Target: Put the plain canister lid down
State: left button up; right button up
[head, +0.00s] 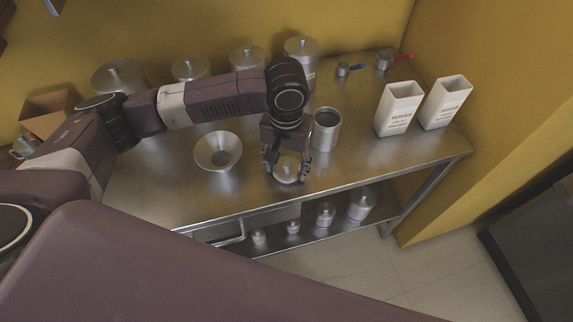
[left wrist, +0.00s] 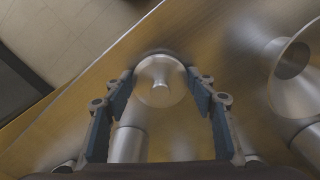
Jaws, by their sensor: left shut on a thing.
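My left gripper (head: 286,173) is shut on a round steel lid with a small knob, the plain canister lid (head: 288,168), near the front edge of the steel table. In the left wrist view the lid (left wrist: 160,84) sits between the two finger pads of the gripper (left wrist: 160,88), knob facing the camera. Whether the lid touches the tabletop is hard to tell. An open, lidless steel canister (head: 326,131) stands upright just right of and behind the gripper. My right gripper is not in view.
A steel funnel (head: 218,150) rests left of the gripper and shows in the left wrist view (left wrist: 296,85). Lidded canisters (head: 247,58) line the back. Two white sugar boxes (head: 396,112) and measuring scoops (head: 345,70) are right. Small canisters (head: 325,213) stand on the lower shelf.

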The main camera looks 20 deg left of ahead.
aim_at(286, 165)
pick_arm(q)
jog(key=o, duration=1.2)
jog(key=shift+f, duration=0.1)
jog(key=shift+c, duration=0.2)
notch_tip(286, 165, up, 12)
